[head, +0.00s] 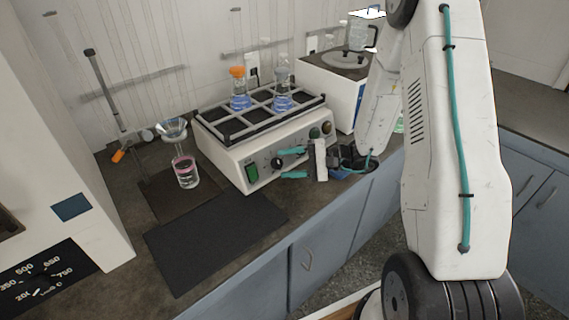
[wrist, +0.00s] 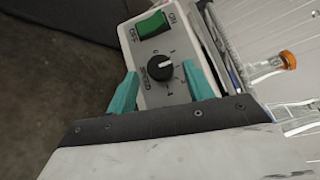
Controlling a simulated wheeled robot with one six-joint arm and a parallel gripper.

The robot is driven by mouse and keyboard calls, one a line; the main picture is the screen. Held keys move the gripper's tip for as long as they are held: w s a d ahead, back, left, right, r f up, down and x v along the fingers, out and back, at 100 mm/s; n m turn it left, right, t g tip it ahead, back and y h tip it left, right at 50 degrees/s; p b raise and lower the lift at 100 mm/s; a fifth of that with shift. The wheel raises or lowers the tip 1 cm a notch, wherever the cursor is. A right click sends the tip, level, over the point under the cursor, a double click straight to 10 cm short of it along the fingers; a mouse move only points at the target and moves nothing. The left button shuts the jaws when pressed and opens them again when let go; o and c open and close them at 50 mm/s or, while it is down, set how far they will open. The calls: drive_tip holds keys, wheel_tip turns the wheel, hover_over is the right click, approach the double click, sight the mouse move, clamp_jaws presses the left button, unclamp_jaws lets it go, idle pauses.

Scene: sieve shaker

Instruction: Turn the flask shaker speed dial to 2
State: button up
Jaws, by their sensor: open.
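The flask shaker (head: 235,155) is a white box with a black rack on top, standing on the dark bench. On its front panel is a round black speed dial (wrist: 160,69), also visible in the head view (head: 277,162). Small numbers ring the dial; a pale mark shows on its upper right part, but I cannot tell exactly which number it points to. My gripper (wrist: 160,72) is open, its two teal fingers on either side of the dial and apart from it. In the head view my gripper (head: 282,163) reaches the panel from the right.
A green on/off switch (wrist: 152,25) sits beside the dial. An orange-capped flask (head: 238,88) and another flask (head: 283,98) stand in the rack. A flask with pink liquid (head: 186,172) stands left of the shaker. A dark mat (head: 215,240) lies clear in front.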

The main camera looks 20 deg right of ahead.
drive_tip(key=v, duration=0.6)
drive_tip(key=shift+d, duration=0.1)
idle(0.3)
